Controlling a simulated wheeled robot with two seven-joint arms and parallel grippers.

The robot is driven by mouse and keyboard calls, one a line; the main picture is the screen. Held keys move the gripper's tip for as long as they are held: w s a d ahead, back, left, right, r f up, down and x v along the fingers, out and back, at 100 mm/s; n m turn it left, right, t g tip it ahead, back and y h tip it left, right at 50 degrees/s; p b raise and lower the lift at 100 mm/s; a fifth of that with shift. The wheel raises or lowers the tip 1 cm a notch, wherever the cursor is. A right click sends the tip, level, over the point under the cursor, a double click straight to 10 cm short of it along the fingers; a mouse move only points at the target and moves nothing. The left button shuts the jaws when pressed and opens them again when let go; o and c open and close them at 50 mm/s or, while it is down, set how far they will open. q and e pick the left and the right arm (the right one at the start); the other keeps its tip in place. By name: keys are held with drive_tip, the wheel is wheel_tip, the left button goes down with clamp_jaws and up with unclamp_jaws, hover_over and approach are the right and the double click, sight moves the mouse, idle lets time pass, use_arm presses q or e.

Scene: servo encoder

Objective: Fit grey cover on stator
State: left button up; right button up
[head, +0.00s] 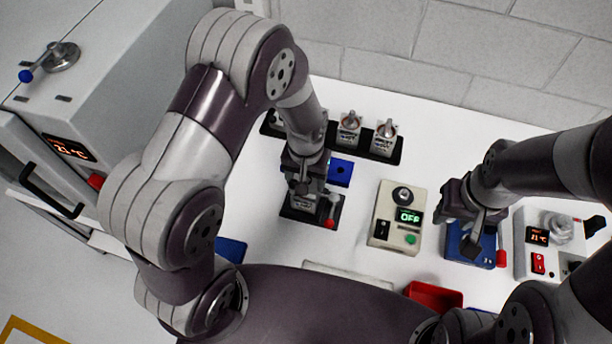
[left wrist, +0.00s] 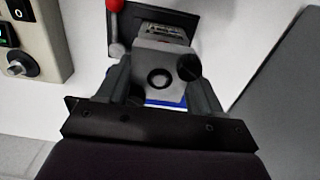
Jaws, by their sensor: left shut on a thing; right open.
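My left gripper (head: 303,188) points down over a black fixture (head: 289,213) with a red-knobbed lever. In the left wrist view its fingers (left wrist: 162,82) are shut on a grey block-like part with a dark round hole, which looks like the grey cover (left wrist: 150,60). A grey housing, probably the stator (head: 304,203), sits in the fixture under the gripper. Whether the cover touches or is seated on it I cannot tell. A dark round piece hides part of the cover. My right gripper (head: 476,226) is open above a blue fixture (head: 462,252) on the right.
A black rack (head: 364,148) at the back holds several grey units. A blue block (head: 340,172) lies in front of it. A control box (head: 392,230) reading OFF stands mid-table. A red bin (head: 433,293) is at the front, a temperature device (head: 537,255) right, an oven-like cabinet (head: 110,95) left.

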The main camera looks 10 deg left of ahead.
use_arm(q)
drive_tip(key=shift+f+b, duration=0.65)
drive_tip(key=shift+f, duration=0.3)
drive_tip(key=o, duration=1.3)
drive_tip(key=shift+r, duration=0.1)
wheel_tip(320, 180, up, 9)
drive_tip(key=p, duration=0.8)
